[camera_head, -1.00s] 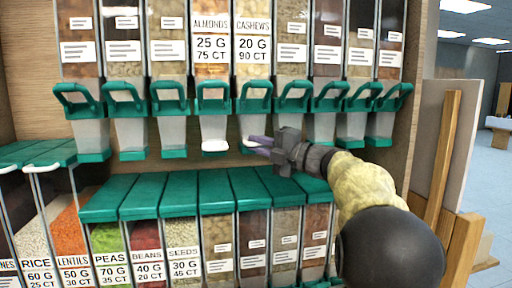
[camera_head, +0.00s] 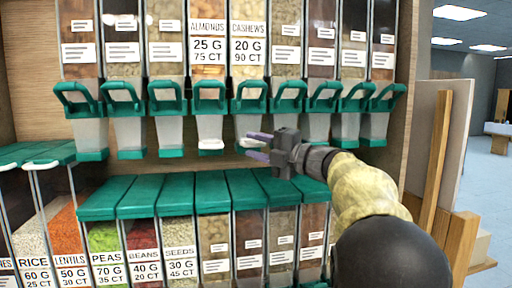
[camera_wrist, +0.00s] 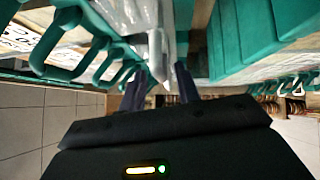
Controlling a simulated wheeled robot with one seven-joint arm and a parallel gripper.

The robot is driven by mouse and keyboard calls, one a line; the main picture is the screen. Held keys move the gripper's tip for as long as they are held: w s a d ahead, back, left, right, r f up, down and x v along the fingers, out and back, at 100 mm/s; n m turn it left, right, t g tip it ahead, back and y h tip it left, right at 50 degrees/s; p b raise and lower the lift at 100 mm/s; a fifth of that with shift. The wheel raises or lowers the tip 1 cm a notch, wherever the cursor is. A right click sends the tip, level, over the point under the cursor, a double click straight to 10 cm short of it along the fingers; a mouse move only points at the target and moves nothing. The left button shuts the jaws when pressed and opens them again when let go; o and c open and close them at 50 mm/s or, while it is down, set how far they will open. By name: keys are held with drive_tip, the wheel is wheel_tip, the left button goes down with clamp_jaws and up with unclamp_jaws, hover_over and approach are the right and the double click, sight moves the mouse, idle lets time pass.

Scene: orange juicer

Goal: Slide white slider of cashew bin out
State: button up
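The cashew bin (camera_head: 249,62) hangs in the upper row, labelled CASHEWS, 20 G, 90 CT. Its clear chute (camera_head: 248,122) ends in a small white slider (camera_head: 247,142), partly hidden by my gripper. My gripper (camera_head: 256,147) comes from the right, its two purple fingers apart and pointing left at the slider's level. In the wrist view, the dark fingers (camera_wrist: 160,88) are spread, with a pale chute end and a small white tip between or just beyond them. I cannot tell whether they touch it.
The almonds bin (camera_head: 209,60) beside it has a similar white slider (camera_head: 211,143). Green handles (camera_head: 289,96) line the upper row. Green-lidded lower bins (camera_head: 200,193) stand close below my gripper. A wooden side panel (camera_head: 405,110) bounds the right.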

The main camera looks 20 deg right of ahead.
drive_tip(key=shift+w+d, duration=0.1)
drive_tip(key=shift+w, duration=0.1)
drive_tip(key=shift+s+d+f, duration=0.1)
drive_tip(key=b+v, duration=0.6)
drive_tip(key=v, duration=1.1)
drive_tip(key=shift+s, duration=0.3)
